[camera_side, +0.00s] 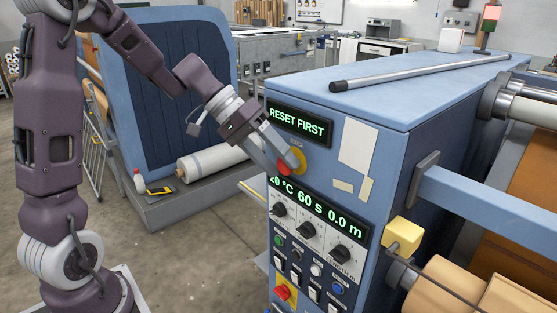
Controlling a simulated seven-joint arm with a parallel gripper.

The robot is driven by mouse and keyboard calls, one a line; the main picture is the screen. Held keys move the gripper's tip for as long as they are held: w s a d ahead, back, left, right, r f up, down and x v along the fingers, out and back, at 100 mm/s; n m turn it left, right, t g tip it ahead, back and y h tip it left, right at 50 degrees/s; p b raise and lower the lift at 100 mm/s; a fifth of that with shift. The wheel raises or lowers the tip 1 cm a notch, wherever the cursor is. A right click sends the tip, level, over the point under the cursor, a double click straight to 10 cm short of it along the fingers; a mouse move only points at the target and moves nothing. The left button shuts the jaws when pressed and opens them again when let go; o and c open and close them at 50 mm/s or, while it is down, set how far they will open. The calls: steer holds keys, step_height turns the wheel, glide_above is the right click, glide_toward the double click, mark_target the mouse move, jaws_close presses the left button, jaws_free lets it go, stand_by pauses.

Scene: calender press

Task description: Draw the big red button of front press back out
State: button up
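The big red button (285,167) sits in a yellow round surround (299,159) on the front face of the blue press (395,105), just under a green-lit display reading "RESET FIRST" (297,121). My gripper (280,160) reaches in from the upper left, with its fingertips at the button. The fingers cover part of the button. I cannot tell whether they are closed on it or only beside it, nor how far the button stands out.
Below is a second display (318,210) reading "20 °C 60 S 0.0 m", with dials, small buttons and a red switch (282,292) on yellow. A metal bar (420,70) lies on the press top. A white roll (210,162) lies on a platform behind the gripper.

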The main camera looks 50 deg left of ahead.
steer(key=v, duration=0.7)
stand_by(0.4)
steer(key=s+d+f+y, duration=0.1)
steer(key=s+d+y, duration=0.2)
steer(key=s, duration=0.7)
steer(key=s+d+f+m+y, duration=0.1)
steer(key=s+d+y, duration=0.3)
steer(key=s, duration=0.7)
steer(key=shift+m+t, duration=0.3)
steer(key=shift+t, duration=0.1)
